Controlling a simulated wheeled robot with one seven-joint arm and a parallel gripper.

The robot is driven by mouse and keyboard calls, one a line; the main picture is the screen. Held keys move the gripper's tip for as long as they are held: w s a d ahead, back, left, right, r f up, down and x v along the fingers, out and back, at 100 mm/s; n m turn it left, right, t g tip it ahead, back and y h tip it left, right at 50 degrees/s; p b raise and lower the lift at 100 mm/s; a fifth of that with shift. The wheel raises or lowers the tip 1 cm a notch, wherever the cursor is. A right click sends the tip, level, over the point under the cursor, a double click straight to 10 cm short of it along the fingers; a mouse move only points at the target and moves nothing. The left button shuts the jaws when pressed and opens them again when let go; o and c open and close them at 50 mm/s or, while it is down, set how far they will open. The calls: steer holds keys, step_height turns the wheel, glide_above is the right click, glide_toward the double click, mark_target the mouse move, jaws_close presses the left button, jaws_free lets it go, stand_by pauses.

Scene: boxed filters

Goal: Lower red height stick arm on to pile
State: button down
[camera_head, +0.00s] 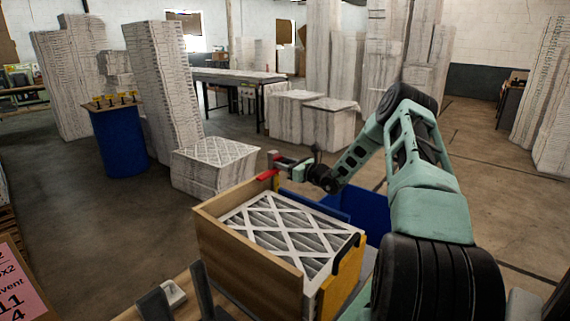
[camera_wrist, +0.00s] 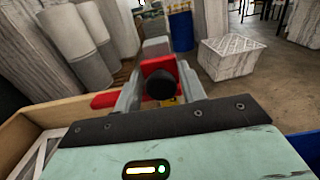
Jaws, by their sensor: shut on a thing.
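The red height stick arm (camera_head: 267,174) shows at the back corner of a wooden box, just above its rim. In the wrist view the red part (camera_wrist: 158,66) stands between my two fingers, and a red length (camera_wrist: 105,99) reaches out to the left. My gripper (camera_head: 277,160) is shut on the red stick arm; its fingers also show in the wrist view (camera_wrist: 160,88). A black round knob (camera_wrist: 161,85) sits in front of the red part. The pile of filters (camera_head: 280,228), with white crossed lattice tops, lies inside the box, below and in front of my gripper.
The wooden box (camera_head: 240,243) has a yellow piece (camera_head: 342,278) at its right front. A blue bin (camera_head: 362,210) stands behind it. A boxed filter stack (camera_head: 212,172) stands behind left. A blue barrel (camera_head: 118,140) is farther left. Open floor lies left of the box.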

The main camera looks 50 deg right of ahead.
step_height(320, 180, down, 3)
steer(key=shift+d+r+b, duration=0.1)
steer(key=shift+b, duration=0.55)
steer(key=c, duration=1.1)
jaws_free()
steer(key=shift+s, duration=0.1)
steer(key=shift+s+d+b, duration=0.2)
steer(key=shift+s+b, duration=0.7)
steer(key=shift+s, duration=2)
steer(key=shift+s+d+b, duration=0.25)
steer(key=shift+s+b, duration=0.65)
steer(key=shift+s, duration=1.95)
steer(key=shift+s+d+b, duration=0.2)
steer(key=shift+s+b, duration=0.7)
steer(key=shift+s, duration=2)
steer(key=shift+o, duration=0.2)
